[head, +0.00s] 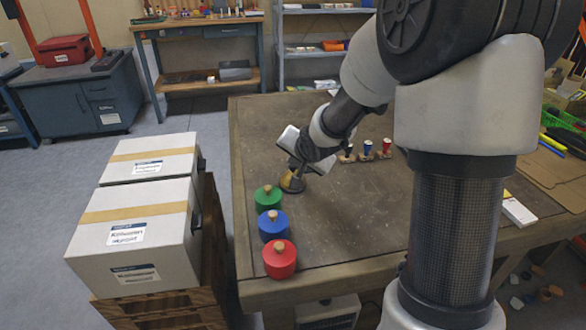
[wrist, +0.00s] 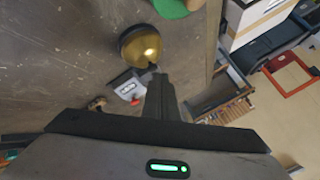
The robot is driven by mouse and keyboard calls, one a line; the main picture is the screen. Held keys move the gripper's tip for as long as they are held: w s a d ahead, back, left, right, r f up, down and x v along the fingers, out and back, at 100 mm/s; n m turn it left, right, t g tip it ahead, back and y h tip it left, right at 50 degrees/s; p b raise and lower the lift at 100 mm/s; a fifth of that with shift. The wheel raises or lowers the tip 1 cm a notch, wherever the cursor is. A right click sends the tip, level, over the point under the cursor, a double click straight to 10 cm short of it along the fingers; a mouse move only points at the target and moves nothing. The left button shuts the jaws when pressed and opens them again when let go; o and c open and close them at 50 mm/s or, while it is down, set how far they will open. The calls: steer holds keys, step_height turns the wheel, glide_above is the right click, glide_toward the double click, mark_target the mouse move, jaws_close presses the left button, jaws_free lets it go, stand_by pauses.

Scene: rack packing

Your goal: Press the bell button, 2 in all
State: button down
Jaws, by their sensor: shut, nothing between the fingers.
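A brass dome bell (head: 291,183) stands on the worktable (head: 330,225), behind the green cylinder. The wrist view shows its round golden dome (wrist: 140,44) with a bright highlight. A small grey box (wrist: 128,87) with a white label and a red spot sits beside the dome; I cannot tell whether that red spot is a button. My gripper (head: 297,163) is just above the bell in the head view. In the wrist view my shut gripper (wrist: 156,72) has its empty fingertips by the dome's lower edge. I cannot tell whether they touch it.
Green (head: 268,197), blue (head: 273,225) and red (head: 279,259) knobbed cylinders line the table's left side. Three small pieces (head: 367,150) on wooden bases stand right of my gripper. White boxes (head: 135,230) sit on a pallet left of the table. The table's middle is clear.

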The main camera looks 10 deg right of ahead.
steer(key=shift+f+b, duration=0.35)
steer(key=shift+f, duration=0.15)
steer(key=shift+r, duration=0.1)
stand_by(0.5)
steer(key=shift+r+p, duration=0.8)
steer(key=shift+p, duration=0.1)
step_height(320, 180, up, 5)
steer(key=p, duration=0.5)
steer(key=shift+r, duration=0.1)
stand_by(2.1)
